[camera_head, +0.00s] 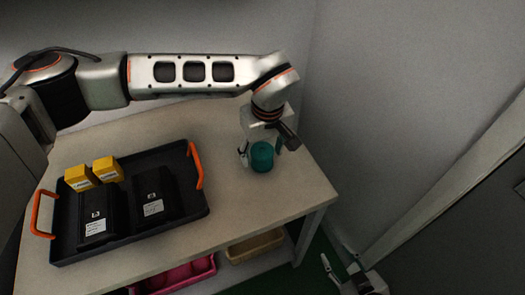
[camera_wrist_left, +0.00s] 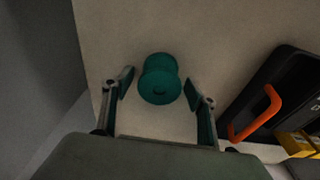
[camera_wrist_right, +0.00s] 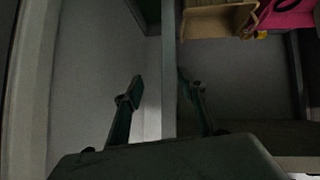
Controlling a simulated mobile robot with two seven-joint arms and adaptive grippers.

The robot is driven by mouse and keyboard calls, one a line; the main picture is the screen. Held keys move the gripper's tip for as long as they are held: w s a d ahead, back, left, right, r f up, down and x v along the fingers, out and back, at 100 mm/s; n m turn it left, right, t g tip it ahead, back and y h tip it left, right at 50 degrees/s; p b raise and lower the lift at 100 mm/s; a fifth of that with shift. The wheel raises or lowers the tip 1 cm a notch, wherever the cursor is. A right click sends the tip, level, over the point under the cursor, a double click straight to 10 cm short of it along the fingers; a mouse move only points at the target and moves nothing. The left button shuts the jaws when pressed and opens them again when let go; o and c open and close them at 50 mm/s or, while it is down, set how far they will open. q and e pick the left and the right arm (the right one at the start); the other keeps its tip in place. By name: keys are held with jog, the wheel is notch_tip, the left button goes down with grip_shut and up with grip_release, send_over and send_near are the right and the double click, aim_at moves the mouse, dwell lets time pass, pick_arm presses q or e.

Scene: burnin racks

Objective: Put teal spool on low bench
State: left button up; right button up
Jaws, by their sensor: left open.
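The teal spool (camera_head: 262,157) stands on the low bench (camera_head: 245,203) near its right end. In the left wrist view the spool (camera_wrist_left: 159,80) sits between the fingertips, with a gap on each side. My left gripper (camera_head: 262,146) is open around the spool; in its wrist view the left gripper (camera_wrist_left: 158,82) shows both fingers apart. My right gripper (camera_head: 344,272) is low at the right, off the bench. In its wrist view the right gripper (camera_wrist_right: 160,85) has its fingers apart with nothing between them.
A black tray (camera_head: 135,238) with orange handles (camera_head: 195,165) holds black boxes (camera_head: 153,195) and yellow boxes (camera_head: 107,169) left of the spool. Below the bench top are a pink bin (camera_head: 185,277) and a tan bin (camera_head: 255,247). A wall (camera_head: 390,100) rises at right.

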aim_at(265, 156)
pick_arm(q)
notch_tip(265, 156, up, 12)
jog(key=s+p, duration=0.1)
jog(key=shift+s+d+p, duration=0.3)
jog(key=shift+s+d, duration=0.05)
dwell(0.4)
